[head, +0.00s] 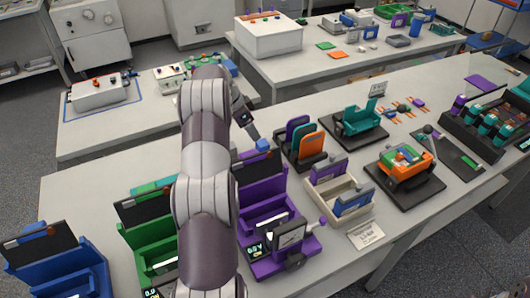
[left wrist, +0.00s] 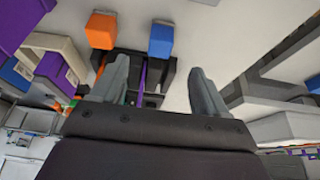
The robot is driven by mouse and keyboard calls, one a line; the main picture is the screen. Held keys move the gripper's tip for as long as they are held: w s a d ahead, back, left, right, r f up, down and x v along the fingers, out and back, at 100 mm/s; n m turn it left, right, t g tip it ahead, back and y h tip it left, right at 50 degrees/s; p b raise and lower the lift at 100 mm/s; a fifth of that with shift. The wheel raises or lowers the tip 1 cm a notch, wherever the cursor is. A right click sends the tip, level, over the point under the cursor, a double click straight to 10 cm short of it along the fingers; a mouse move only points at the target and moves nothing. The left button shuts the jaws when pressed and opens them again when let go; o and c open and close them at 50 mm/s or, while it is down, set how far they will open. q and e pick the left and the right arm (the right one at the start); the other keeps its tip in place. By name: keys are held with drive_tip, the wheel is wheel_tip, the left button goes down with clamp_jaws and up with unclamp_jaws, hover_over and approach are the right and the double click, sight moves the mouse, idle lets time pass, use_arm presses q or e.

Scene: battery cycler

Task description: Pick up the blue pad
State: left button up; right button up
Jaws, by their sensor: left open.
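A small blue block, which may be the blue pad, (head: 262,145) shows just below the end of my left arm in the head view. A blue block (left wrist: 160,40) also stands ahead of the jaws in the left wrist view, beside an orange block (left wrist: 101,30). I cannot tell for sure that both views show the same blue piece. My left gripper (left wrist: 157,85) is open, with nothing between its fingers; the blue block is beyond the fingertips, apart from them. In the head view its tip (head: 247,125) is small and partly hidden. My right gripper is not in view.
A rack with purple, teal and orange plates (head: 308,147) stands right of the gripper. Green (head: 150,235) and dark blue (head: 60,265) stations line the left.

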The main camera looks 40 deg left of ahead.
sight(261, 144)
use_arm(q)
drive_tip(key=x, duration=0.2)
drive_tip(key=b+x, duration=0.1)
drive_tip(key=x, duration=0.2)
drive_tip(key=shift+w+f, duration=0.2)
drive_tip(key=shift+w, duration=0.15)
drive_tip(key=shift+w+d+f+p, duration=0.15)
drive_tip(key=shift+w+f+p, duration=0.05)
drive_tip(key=shift+p, duration=0.25)
drive_tip(key=shift+f, duration=0.3)
drive_tip(key=p+x, duration=0.2)
drive_tip(key=shift+s+d+f, duration=0.1)
drive_tip(key=shift+d+f, duration=0.05)
drive_tip(key=shift+f, duration=0.15)
drive_tip(key=x, duration=0.3)
drive_tip(key=shift+r, duration=0.1)
drive_tip(key=shift+c, duration=1.3)
drive_tip(key=c, duration=0.8)
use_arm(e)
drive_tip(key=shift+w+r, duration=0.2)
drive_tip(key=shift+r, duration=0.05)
